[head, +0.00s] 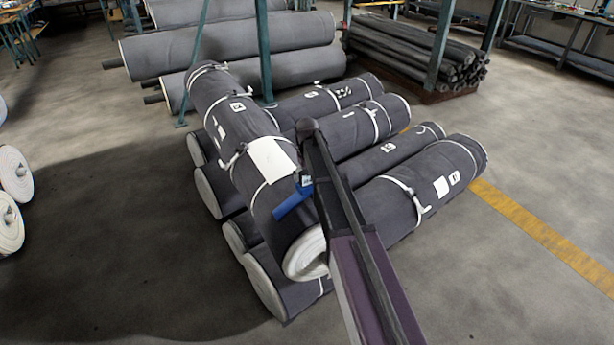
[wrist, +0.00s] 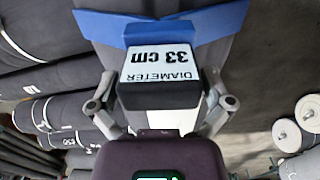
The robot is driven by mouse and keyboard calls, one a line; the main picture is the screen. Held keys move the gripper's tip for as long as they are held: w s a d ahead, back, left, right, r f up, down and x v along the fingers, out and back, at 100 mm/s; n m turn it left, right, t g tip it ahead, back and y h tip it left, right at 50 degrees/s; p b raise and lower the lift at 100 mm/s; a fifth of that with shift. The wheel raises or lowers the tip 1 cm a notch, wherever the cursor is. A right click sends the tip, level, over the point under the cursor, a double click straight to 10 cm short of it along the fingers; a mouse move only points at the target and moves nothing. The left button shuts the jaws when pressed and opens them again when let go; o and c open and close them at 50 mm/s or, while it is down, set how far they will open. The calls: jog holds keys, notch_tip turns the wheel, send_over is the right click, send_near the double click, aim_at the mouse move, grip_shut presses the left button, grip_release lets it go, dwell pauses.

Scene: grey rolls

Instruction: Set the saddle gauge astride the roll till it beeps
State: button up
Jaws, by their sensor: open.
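The saddle gauge is blue with a dark handle block and a white display. In the wrist view the gauge (wrist: 160,32) spreads its two blue wings across the grey roll (wrist: 160,5); the display reads "DIAMETER 33 cm", upside down. In the head view the gauge (head: 293,200) sits on the upper side of the top roll (head: 236,138), towards its near end, partly hidden by my arm. My gripper (wrist: 161,84) is open, one finger on each side of the handle block, with gaps visible. Whether both wings touch the roll is hard to tell.
The top roll lies slantwise over several strapped grey rolls (head: 437,181). More large rolls (head: 236,45) lie behind, beside green posts (head: 264,50) and a stack of dark tubes (head: 418,58). The floor at front left is clear.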

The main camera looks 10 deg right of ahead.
jog(key=shift+r, duration=0.1)
notch_tip(320, 180, up, 13)
jog(key=p, duration=1.3)
jog(key=s+f+b, duration=0.4)
jog(key=s, duration=0.4)
jog(key=s+f+b, duration=0.4)
jog(key=s, duration=0.4)
jog(key=shift+f, duration=0.2)
jog(key=shift+r, duration=0.1)
dwell(0.7)
jog(key=s+r+m+p, duration=0.3)
jog(key=s+r+p, duration=0.8)
jog(key=s, duration=0.2)
jog(key=shift+d+m, duration=0.25)
jog(key=shift+m, duration=0.05)
